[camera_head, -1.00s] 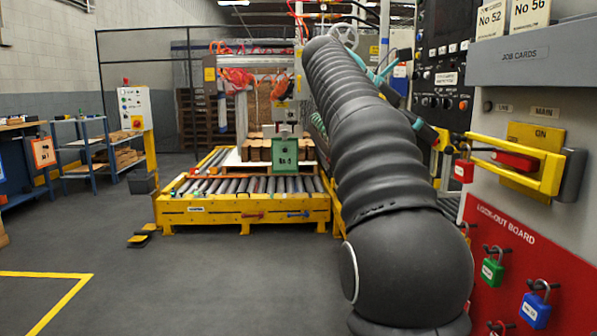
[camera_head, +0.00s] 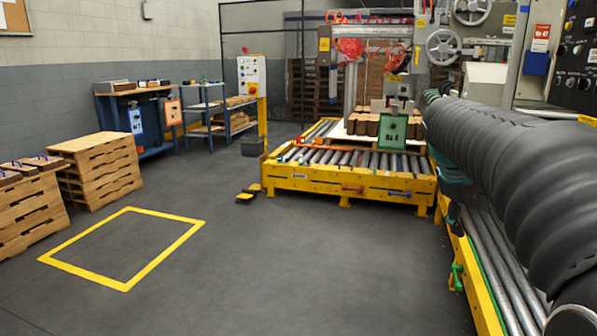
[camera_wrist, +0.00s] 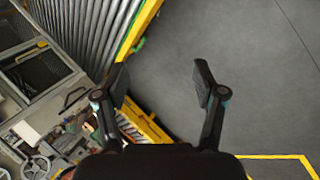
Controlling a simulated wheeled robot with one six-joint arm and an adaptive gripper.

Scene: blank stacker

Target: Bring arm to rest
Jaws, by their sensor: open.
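My arm, in a black ribbed cover, reaches in from the right side of the head view. In the wrist view my gripper (camera_wrist: 160,82) is open, its two dark fingers apart with nothing between them. Bare grey floor (camera_wrist: 245,75) and the edge of a yellow-framed roller conveyor (camera_wrist: 110,25) lie beyond the fingers. In the head view the fingers cannot be made out.
A yellow roller conveyor (camera_head: 345,184) carries a stack with a green sign (camera_head: 392,133). Another conveyor (camera_head: 492,270) runs beneath my arm at the right. Wooden pallets (camera_head: 100,170) stand left.

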